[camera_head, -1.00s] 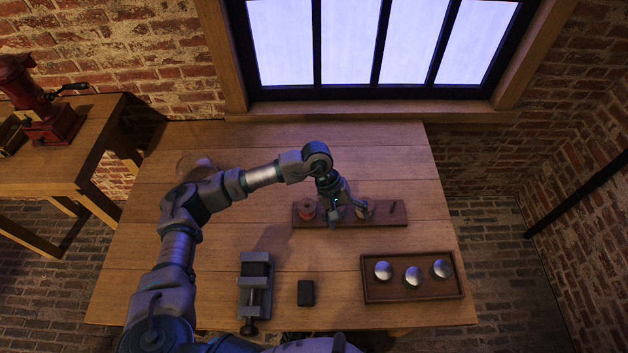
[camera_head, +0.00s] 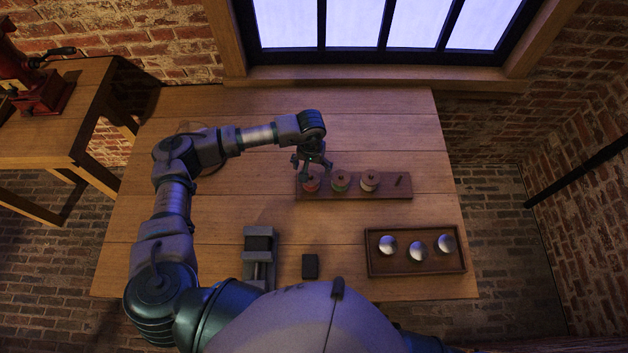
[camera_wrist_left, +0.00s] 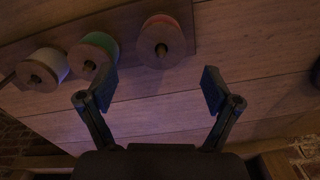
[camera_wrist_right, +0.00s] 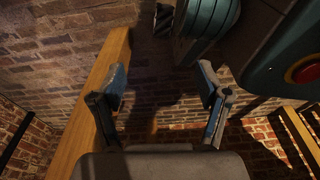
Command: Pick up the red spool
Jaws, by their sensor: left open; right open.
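The red spool (camera_head: 311,184) stands at the left end of a dark wooden rack board, partly hidden by my left gripper in the head view. In the left wrist view the red spool (camera_wrist_left: 162,42) shows upper middle, ahead of the open fingers. My left gripper (camera_head: 313,163) is open and empty, close above and beside the red spool; its fingers also show in the left wrist view (camera_wrist_left: 158,90). My right gripper (camera_wrist_right: 162,85) is open and empty, with a wooden edge and brick behind it; it does not show in the head view.
A green spool (camera_head: 341,181) and a pale spool (camera_head: 370,181) stand to the right on the rack board (camera_head: 388,192), beside a bare peg (camera_head: 399,181). A tray (camera_head: 375,262) with three silver discs, a dark block (camera_head: 310,266) and a grey vise (camera_head: 259,262) are nearer.

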